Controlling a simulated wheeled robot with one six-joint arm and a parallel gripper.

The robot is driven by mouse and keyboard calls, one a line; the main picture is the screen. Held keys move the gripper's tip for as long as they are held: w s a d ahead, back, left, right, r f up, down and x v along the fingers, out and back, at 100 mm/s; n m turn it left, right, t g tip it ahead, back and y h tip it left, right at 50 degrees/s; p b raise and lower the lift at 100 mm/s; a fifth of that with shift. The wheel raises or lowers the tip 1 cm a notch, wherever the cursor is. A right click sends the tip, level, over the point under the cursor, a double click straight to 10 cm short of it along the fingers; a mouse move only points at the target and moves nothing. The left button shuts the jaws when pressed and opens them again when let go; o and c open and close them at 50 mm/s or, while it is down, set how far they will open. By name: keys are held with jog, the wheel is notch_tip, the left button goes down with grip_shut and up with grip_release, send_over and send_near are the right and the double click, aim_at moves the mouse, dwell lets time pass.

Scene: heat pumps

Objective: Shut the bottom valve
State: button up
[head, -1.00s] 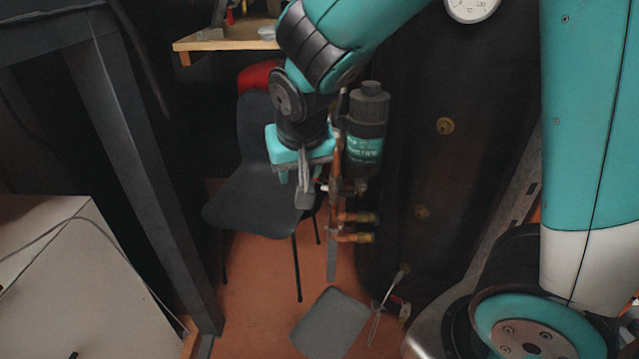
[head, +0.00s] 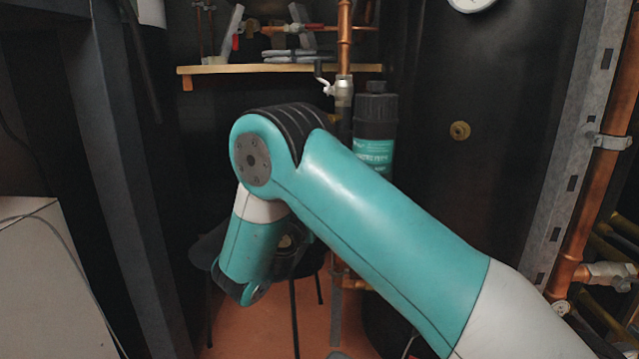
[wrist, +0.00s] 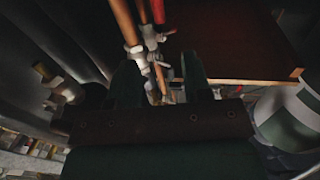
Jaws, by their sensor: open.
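In the head view, a metal valve (head: 340,88) with a small crank handle sits on a vertical copper pipe (head: 345,40). The pipe below it runs behind my arm, so any lower valve there is hidden. In the wrist view, my gripper (wrist: 160,82) is open, with a dark finger on each side and nothing clearly held. Beyond and between the fingers are copper and red pipes with pale metal valve fittings (wrist: 138,50). I cannot tell which fitting is the bottom valve, or whether a finger touches it. My gripper is hidden in the head view.
A dark cylinder with a teal label (head: 376,115) stands right of the pipe. A wooden shelf (head: 230,70) with fittings is behind. A black tank (head: 455,190) and a metal rail with copper pipe (head: 590,190) lie right. A dark post (head: 125,180) stands left.

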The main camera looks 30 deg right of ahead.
jog(key=p+x, duration=0.4)
jog(key=x, duration=1.2)
jog(key=shift+s, duration=0.1)
jog(key=shift+c, duration=0.4)
grip_shut()
